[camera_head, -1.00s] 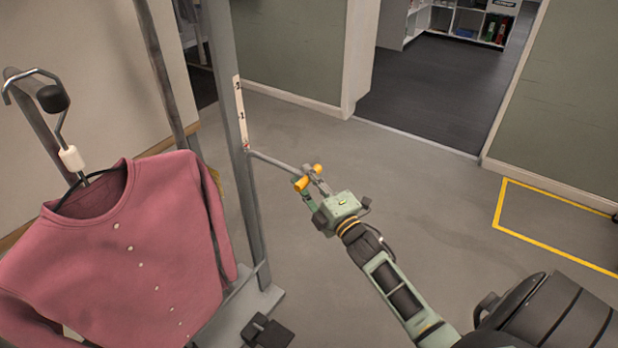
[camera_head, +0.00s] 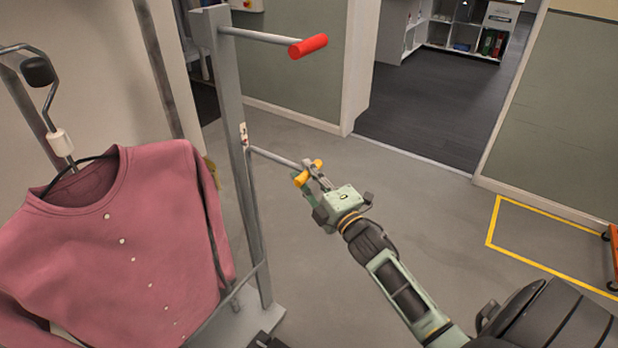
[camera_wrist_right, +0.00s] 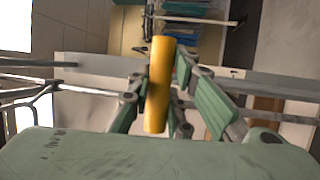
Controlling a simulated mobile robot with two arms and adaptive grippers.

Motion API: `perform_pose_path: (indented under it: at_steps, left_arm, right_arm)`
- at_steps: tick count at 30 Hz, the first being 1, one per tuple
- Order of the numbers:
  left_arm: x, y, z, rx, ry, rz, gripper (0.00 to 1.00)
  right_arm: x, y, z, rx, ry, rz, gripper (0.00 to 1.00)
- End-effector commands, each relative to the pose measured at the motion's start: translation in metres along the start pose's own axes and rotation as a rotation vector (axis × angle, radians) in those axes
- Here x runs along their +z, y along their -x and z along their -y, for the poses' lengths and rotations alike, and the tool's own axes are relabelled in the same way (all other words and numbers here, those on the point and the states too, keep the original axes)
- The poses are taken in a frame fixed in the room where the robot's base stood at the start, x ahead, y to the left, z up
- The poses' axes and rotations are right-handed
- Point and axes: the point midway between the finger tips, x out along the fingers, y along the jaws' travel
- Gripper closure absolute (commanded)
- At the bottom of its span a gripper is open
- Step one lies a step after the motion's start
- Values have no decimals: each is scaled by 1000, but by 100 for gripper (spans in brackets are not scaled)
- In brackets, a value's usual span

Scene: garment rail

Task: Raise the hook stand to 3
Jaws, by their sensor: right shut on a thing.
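The hook stand has a grey upright post (camera_head: 240,190) at left centre. A thin side rod (camera_head: 275,157) with a yellow handle (camera_head: 308,173) sticks out of it. My right gripper (camera_head: 312,175) is shut on this handle; the right wrist view shows the yellow handle (camera_wrist_right: 158,85) between the green fingers. A short number strip (camera_head: 243,130) shows on the post just above the rod; its figures are too small to read. The hook (camera_head: 48,100), with a black knob (camera_head: 38,71), carries a pink cardigan (camera_head: 115,240) on a hanger. My left gripper is not in view.
A fixed-looking rod with a red handle (camera_head: 308,46) sticks out near the post top, above the yellow one. The stand's base plate (camera_head: 240,322) is at the bottom. Open grey floor (camera_head: 400,205) lies to the right, with a yellow floor line (camera_head: 540,258).

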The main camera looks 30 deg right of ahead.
Motion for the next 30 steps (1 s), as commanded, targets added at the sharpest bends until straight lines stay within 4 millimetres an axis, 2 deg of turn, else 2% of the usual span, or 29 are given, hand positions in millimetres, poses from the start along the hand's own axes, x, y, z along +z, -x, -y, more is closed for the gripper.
perform_pose_path:
  at_steps: [1, 4, 19, 20, 21, 26, 30]
  left_arm:
    - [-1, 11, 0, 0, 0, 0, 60]
    - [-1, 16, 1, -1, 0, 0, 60]
    - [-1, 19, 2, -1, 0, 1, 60]
    - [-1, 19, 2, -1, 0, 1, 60]
    - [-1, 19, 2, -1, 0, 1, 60]
    - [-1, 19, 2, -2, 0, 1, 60]
    - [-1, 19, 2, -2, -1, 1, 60]
  right_arm:
    - [0, -4, -18, 12, 0, -2, 100]
    - [-1, -5, -26, 11, 1, -1, 100]
    - [0, -7, -32, 14, 3, 0, 100]
    - [0, -7, -32, 14, 4, 0, 80]
    - [0, -7, -32, 14, 4, 0, 76]
    - [0, -6, -31, 11, 3, 2, 63]
    - [0, -6, -28, 7, 3, 2, 63]
